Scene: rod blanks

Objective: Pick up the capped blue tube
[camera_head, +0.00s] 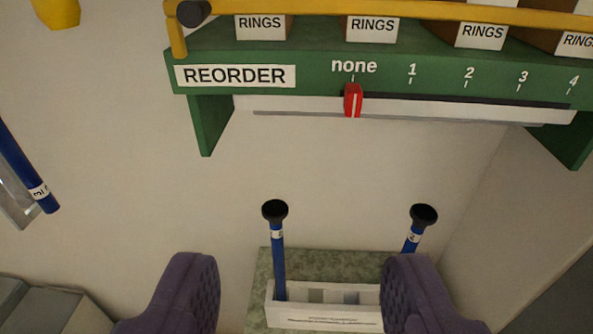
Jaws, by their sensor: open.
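Two blue tubes with black caps stand in a white rack (325,316) at the bottom centre. The left capped blue tube (279,262) is upright and shows between my fingers, nearer the left one. The right capped blue tube (412,240) leans a little to the right, and its lower part is hidden behind my right finger. Each has a small white label below the cap. My gripper (301,265) is open, with purple padded fingers on either side and nothing held between them.
A green shelf (215,125) marked "REORDER" with a red slider (353,100) spans the top, carrying boxes labelled "RINGS" (372,30). Another blue tube (22,165) slants at the left edge, its upper end out of view. Grey boxes (50,312) sit at lower left.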

